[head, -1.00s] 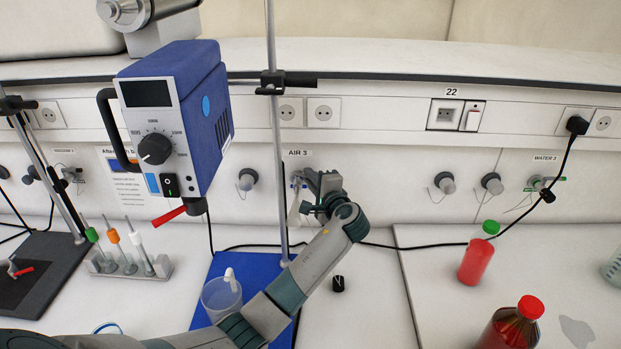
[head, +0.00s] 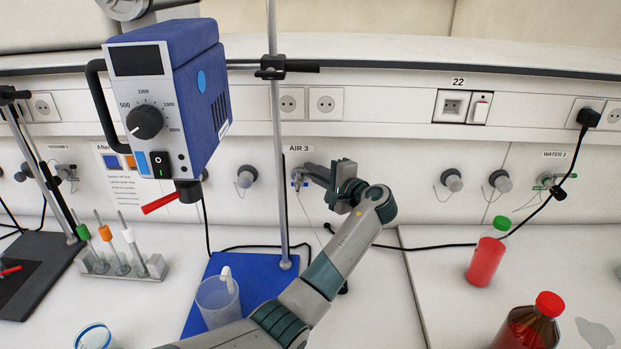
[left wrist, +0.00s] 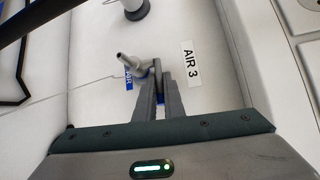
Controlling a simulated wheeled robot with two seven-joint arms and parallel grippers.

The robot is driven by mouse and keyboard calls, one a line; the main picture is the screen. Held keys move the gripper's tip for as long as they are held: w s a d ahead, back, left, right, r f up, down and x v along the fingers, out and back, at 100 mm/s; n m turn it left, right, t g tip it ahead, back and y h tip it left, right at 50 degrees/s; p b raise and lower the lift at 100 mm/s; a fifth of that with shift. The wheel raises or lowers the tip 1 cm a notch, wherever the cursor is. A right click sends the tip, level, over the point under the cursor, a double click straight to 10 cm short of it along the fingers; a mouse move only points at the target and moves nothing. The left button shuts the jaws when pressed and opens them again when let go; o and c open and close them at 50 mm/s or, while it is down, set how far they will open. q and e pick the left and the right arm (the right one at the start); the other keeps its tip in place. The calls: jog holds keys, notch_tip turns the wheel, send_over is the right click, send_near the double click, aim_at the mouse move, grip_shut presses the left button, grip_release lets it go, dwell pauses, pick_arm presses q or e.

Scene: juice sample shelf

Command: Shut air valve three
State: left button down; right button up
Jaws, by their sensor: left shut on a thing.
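The air valve three (head: 297,178) is on the wall panel below the AIR 3 label (head: 300,148), beside the stand rod. In the left wrist view, the valve (left wrist: 128,62) shows as a grey tap with a blue tag, next to its label (left wrist: 190,63). My left gripper (head: 308,172) reaches it from the right, its fingers pointing left toward the wall. In the left wrist view, the fingertips (left wrist: 158,82) are close together on the valve's handle, which they largely hide. How far the handle is turned is unclear. My right gripper is out of view.
A blue stirrer motor (head: 170,100) hangs on the stand rod (head: 278,130), left of my arm. A red bottle (head: 486,262) and a brown bottle (head: 528,322) stand right.

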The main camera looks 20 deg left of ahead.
pick_arm(q)
jog(key=shift+f, duration=0.15)
jog(key=c, duration=2.1)
grip_release()
jog(key=shift+d, duration=0.1)
jog(key=shift+b+v, duration=2.95)
jog(key=shift+v, duration=5.75)
